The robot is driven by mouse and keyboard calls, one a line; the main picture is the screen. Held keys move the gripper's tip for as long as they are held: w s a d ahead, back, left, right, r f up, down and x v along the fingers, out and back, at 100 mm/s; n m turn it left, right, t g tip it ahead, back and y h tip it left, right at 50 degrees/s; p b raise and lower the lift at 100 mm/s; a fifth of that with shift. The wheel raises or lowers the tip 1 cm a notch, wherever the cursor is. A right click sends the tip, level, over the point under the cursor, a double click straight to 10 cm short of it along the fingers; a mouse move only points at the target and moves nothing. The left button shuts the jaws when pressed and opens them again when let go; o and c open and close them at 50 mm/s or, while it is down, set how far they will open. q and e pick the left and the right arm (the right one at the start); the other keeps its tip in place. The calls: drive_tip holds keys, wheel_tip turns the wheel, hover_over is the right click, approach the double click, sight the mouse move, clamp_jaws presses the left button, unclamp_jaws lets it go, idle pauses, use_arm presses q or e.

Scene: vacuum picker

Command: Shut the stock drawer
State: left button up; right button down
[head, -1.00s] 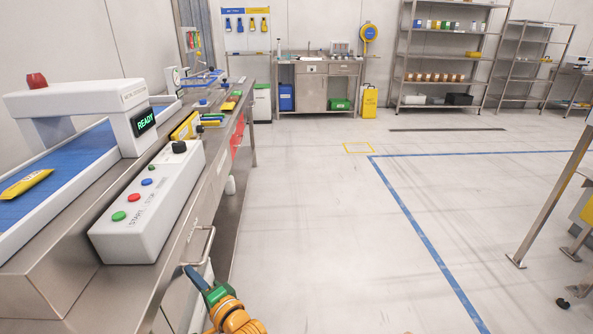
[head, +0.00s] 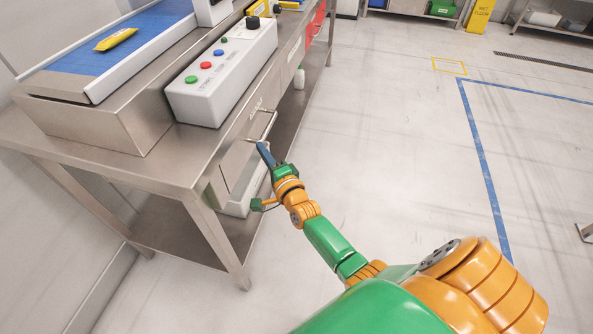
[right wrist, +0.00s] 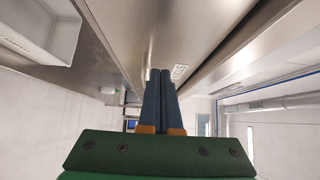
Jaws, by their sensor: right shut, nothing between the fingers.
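The stock drawer (head: 241,152) is under the near end of the steel bench. Its steel front carries a bar handle (head: 268,124) and a small label. How far it stands out from the bench is hard to tell. My right gripper (head: 261,147) is shut and empty, with its blue fingertips at the drawer front, close to the handle. I cannot tell whether they touch. In the right wrist view the closed fingers (right wrist: 159,95) point along a steel surface with a small label, probably the drawer front. My left gripper is not in view.
On the bench (head: 150,172) are a white control box (head: 222,82) with coloured buttons and a blue conveyor (head: 130,45) with a yellow packet (head: 116,39). A white bin (head: 244,200) sits on the lower shelf. The floor to the right is clear.

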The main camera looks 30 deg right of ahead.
drive_tip(key=s+p, duration=0.2)
drive_tip(key=s, duration=0.8)
drive_tip(key=s+a+f+n+g+y+p, duration=0.1)
drive_tip(key=s+a+f+n+g+p, duration=0.15)
drive_tip(key=s+f+n+g, duration=0.5)
drive_tip(key=s+a+f+n+g+y+p, duration=0.1)
drive_tip(key=s+a+f+n+g+p, duration=0.15)
drive_tip(key=s+f+n, duration=0.75)
drive_tip(key=s+d+f+n+g+p, duration=0.1)
drive_tip(key=s+f+n+g, duration=0.1)
drive_tip(key=s, duration=0.6)
drive_tip(key=s+f+n+g+p, duration=0.1)
drive_tip(key=s+f+n+g, duration=0.1)
drive_tip(key=s+f+g, duration=0.3)
drive_tip(key=s+f, duration=0.2)
drive_tip(key=s, duration=0.2)
drive_tip(key=shift+s+d+h, duration=0.3)
drive_tip(key=shift+d+h, duration=0.05)
drive_tip(key=shift+h, duration=0.05)
